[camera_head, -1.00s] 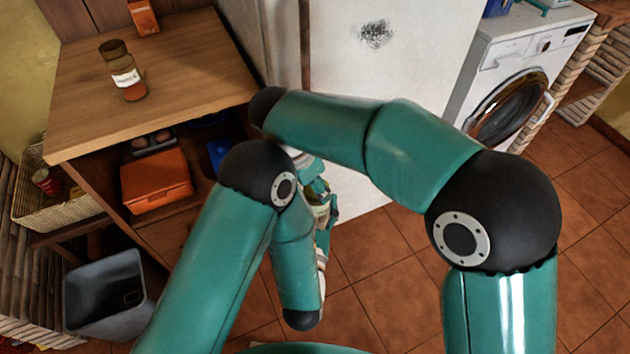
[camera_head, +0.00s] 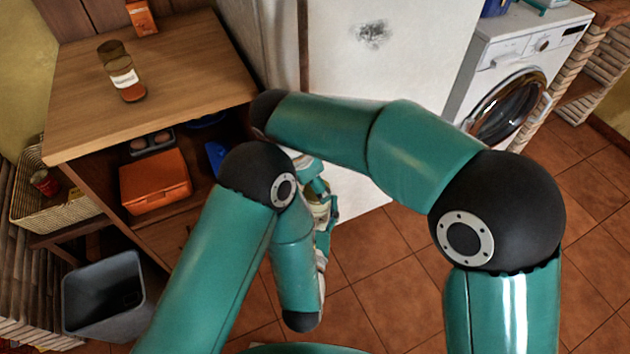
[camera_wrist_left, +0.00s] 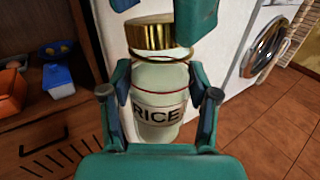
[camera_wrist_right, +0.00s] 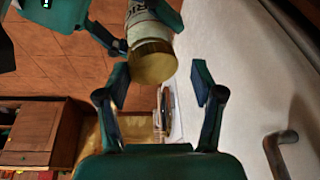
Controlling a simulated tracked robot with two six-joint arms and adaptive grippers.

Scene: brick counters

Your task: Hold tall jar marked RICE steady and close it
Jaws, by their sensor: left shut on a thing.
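The tall pale jar marked RICE (camera_wrist_left: 158,100) is upright between the fingers of my left gripper (camera_wrist_left: 162,98), which is shut on its body. A gold lid (camera_wrist_left: 150,35) is at the jar's mouth, looking a little off to the left of the rim; whether it is seated I cannot tell. My right gripper (camera_wrist_right: 157,82) is open, its fingers apart on either side of the lid (camera_wrist_right: 152,62), with gaps showing. In the head view the jar (camera_head: 319,209) is small and partly hidden by my grippers and arms.
A wooden counter (camera_head: 190,75) at the left bears a brown labelled jar (camera_head: 122,72) and an orange box (camera_head: 142,17). An orange container (camera_head: 155,182) is on the shelf below. A white fridge (camera_head: 400,40) stands behind my arms, and a grey bin (camera_head: 105,290) on the floor.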

